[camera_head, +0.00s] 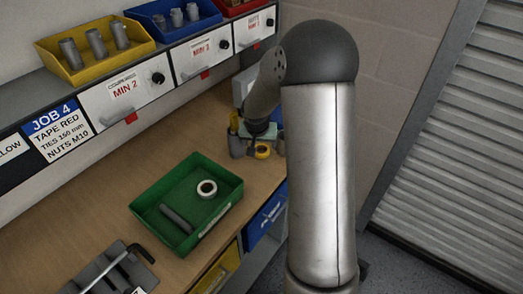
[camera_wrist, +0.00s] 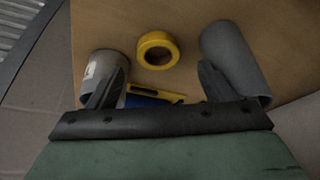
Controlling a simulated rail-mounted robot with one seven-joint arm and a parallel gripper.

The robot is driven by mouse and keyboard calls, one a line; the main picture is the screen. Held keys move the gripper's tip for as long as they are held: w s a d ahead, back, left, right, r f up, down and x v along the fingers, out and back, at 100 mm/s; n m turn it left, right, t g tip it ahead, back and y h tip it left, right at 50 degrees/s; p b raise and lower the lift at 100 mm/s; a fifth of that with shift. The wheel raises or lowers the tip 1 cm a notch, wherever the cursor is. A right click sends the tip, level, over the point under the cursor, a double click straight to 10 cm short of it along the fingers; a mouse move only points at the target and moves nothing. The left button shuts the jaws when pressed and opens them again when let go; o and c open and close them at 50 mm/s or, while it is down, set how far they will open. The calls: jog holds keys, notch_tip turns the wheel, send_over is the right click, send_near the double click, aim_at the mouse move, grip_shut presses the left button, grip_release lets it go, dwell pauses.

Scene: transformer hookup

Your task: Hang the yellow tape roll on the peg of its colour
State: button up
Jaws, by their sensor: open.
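The yellow tape roll (camera_wrist: 157,50) lies flat on the wooden bench in the wrist view, its hole facing up. It also shows in the head view (camera_head: 262,152), near the bench's right end below my gripper. My gripper (camera_wrist: 161,78) is open and empty; its dark fingers are spread, with the roll ahead of and between them in the picture. The fingers overlap two grey cylinders in the wrist view, and I cannot tell whether they touch. No peg shows in either view.
The grey cylinders (camera_wrist: 105,68) (camera_wrist: 230,55) flank the roll. A yellow-handled tool (camera_wrist: 158,93) lies close by. A green tray (camera_head: 180,230) holds a white ring and a grey rod. A shelf with bins (camera_head: 83,75) and cards overhangs the bench. The bench between tray and shelf is clear.

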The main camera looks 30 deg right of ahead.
jog(key=shift+s+p+x, duration=0.1)
jog(key=shift+p+x, duration=0.2)
jog(key=shift+x, duration=1.15)
jog(key=shift+s+p+x, duration=0.15)
jog(key=shift+p+x, duration=0.1)
jog(key=shift+x, duration=1.2)
jog(key=c, duration=1.1)
jog(key=shift+c, duration=0.2)
jog(key=shift+r, duration=0.1)
